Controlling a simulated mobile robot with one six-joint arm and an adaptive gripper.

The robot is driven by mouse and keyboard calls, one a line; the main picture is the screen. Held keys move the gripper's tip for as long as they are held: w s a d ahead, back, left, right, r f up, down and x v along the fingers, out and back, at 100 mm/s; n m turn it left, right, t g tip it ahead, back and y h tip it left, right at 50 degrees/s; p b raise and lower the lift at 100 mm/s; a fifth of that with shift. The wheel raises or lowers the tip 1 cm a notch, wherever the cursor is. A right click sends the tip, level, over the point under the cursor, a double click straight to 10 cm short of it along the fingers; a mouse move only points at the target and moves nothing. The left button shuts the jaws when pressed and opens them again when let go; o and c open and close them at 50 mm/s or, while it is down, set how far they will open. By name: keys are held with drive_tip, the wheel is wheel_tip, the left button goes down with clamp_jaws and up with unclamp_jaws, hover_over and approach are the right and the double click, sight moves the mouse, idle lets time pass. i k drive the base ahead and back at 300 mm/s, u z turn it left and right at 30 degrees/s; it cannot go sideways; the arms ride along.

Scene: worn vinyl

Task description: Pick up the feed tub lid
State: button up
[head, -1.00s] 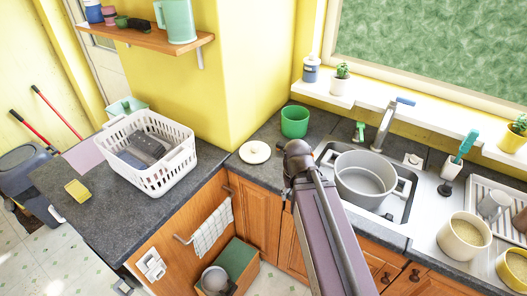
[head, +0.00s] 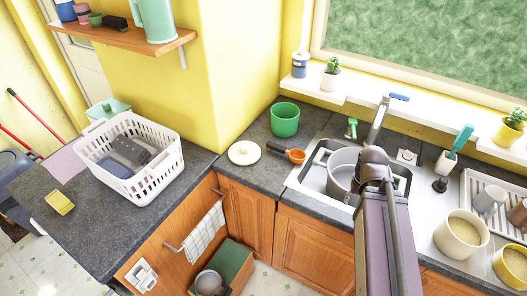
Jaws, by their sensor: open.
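The feed tub lid appears to be the round cream lid (head: 244,153) with a small knob, lying flat on the dark counter near the wall corner, left of the sink. It is in full view with nothing on it. My arm rises from the bottom, in front of the sink, right of the lid. My gripper does not show; only arm links and a joint are visible.
An orange scoop (head: 297,156) with a dark handle lies just right of the lid, with a green cup (head: 285,120) behind. A large pot (head: 342,170) sits in the sink. A white basket (head: 165,163) stands left. The counter left of the lid has some free room.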

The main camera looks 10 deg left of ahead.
sight(242, 153)
drive_tip(key=z, duration=0.45)
drive_tip(key=k, duration=1)
drive_tip(key=u, duration=1.05)
drive_tip(key=i, duration=1)
